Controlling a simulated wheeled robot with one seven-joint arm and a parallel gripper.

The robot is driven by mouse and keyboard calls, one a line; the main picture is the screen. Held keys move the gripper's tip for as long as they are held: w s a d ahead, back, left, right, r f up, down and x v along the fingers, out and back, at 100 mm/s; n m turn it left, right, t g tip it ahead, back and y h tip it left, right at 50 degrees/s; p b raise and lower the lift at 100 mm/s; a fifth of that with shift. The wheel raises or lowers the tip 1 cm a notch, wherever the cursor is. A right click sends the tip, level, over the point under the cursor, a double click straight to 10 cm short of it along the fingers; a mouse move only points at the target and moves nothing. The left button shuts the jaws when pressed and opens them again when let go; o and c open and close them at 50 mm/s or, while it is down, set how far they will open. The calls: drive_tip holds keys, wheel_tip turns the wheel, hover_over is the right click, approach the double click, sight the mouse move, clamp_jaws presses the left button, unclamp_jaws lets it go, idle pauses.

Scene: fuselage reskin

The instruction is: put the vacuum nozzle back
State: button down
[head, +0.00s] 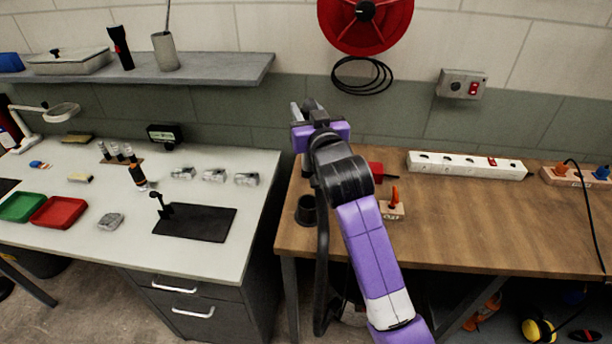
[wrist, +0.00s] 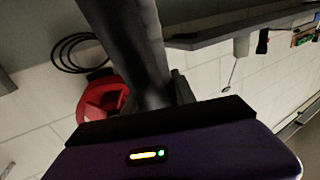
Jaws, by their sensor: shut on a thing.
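My gripper (head: 308,112) is at the end of my purple arm, raised above the left end of the wooden bench, near the wall. In the wrist view (wrist: 155,95) it is shut on a thick dark grey tube, which looks like the vacuum nozzle (wrist: 130,40). The tube runs up out of that picture, so its ends are hidden there. In the head view the nozzle is mostly hidden by my gripper and arm. A dark hose (head: 322,270) hangs down past the bench's left edge. A black round cup-like holder (head: 306,211) sits at that edge, below and apart from my gripper.
The wooden bench (head: 470,225) carries a white power strip (head: 467,165) and a small block with an orange-handled tool (head: 392,208). A red hose reel (head: 365,22) hangs on the wall. The pale workbench (head: 100,235) stands left, below a grey shelf (head: 215,70).

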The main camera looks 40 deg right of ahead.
wheel_tip(320, 180, down, 16)
drive_tip(key=shift+r, duration=0.25)
drive_tip(key=shift+b, duration=0.3)
drive_tip(key=shift+f, duration=0.15)
drive_tip(key=c, duration=1)
unclamp_jaws()
drive_tip(key=b+v, duration=0.2)
drive_tip(key=v, duration=1)
drive_tip(key=shift+b, duration=0.3)
